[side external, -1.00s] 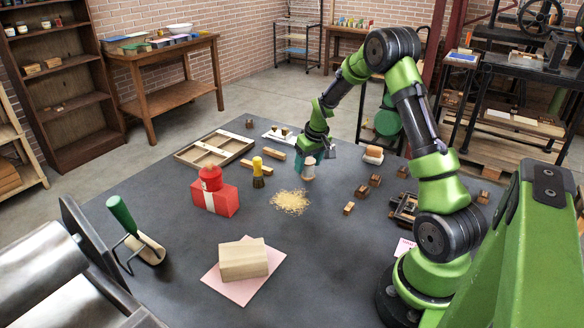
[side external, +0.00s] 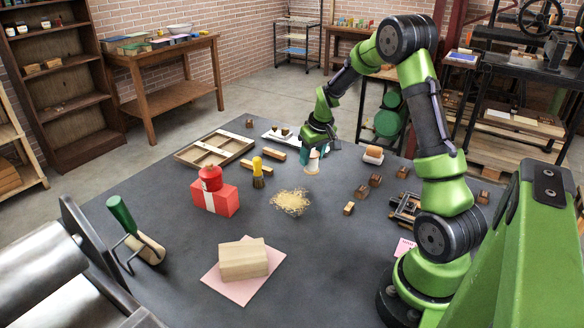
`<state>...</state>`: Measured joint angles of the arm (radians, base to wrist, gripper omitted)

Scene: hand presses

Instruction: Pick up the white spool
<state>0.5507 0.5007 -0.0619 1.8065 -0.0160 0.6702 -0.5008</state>
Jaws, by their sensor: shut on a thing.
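The white spool (side external: 313,167) is a small pale piece near the middle of the grey table (side external: 330,235). It stands upright between the teal fingers of my gripper (side external: 317,153), and its upper part is partly hidden by them. My gripper is shut on it. The spool seems to be slightly above the table, but the gap is too small to be sure.
Small wooden blocks (side external: 362,191) are to the right.

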